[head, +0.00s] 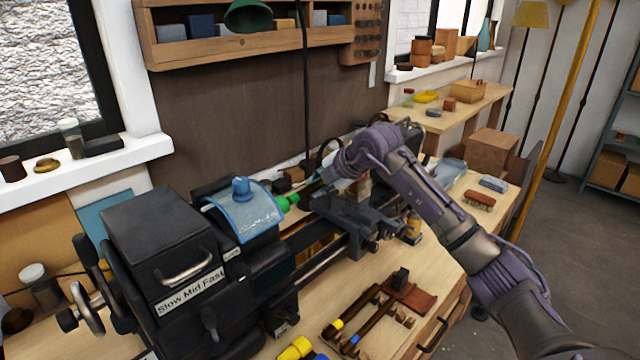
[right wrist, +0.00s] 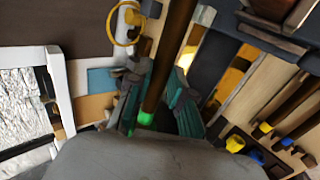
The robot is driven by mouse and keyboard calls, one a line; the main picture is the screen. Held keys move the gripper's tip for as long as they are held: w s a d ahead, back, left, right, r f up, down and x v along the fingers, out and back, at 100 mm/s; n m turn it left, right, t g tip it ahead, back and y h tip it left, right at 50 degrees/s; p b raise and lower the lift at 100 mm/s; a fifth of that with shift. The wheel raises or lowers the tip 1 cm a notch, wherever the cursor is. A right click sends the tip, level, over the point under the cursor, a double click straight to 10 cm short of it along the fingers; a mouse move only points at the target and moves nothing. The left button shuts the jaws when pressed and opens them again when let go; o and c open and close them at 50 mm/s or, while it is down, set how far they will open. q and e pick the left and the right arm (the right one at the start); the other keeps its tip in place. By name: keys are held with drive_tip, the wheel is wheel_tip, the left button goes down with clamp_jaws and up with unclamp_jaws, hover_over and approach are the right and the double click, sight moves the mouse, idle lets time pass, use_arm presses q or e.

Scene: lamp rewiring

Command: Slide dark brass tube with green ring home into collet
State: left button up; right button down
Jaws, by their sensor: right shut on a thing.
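The dark brass tube (right wrist: 170,60) runs between the fingers of my right gripper (right wrist: 158,85) in the right wrist view. Its green ring (right wrist: 146,118) shows low between the fingers. My right gripper also shows in the head view (head: 328,178), shut on the tube over the lathe bed. A bright green part (head: 287,202) sits beside the blue guard (head: 243,212) of the headstock (head: 165,245); I cannot tell whether it is the ring. The collet's mouth is hidden, so the tube's depth in it cannot be told. My left gripper is out of view.
The lathe's carriage (head: 345,222) stands close under my right arm. A tool tray (head: 365,320) lies on the bench in front, and a brush (head: 479,200) and grey block (head: 493,183) lie at right.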

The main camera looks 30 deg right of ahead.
drive_tip(key=shift+s+a, duration=0.2)
drive_tip(key=shift+a, duration=0.4)
drive_tip(key=c, duration=1)
unclamp_jaws()
drive_tip(key=shift+o, duration=0.2)
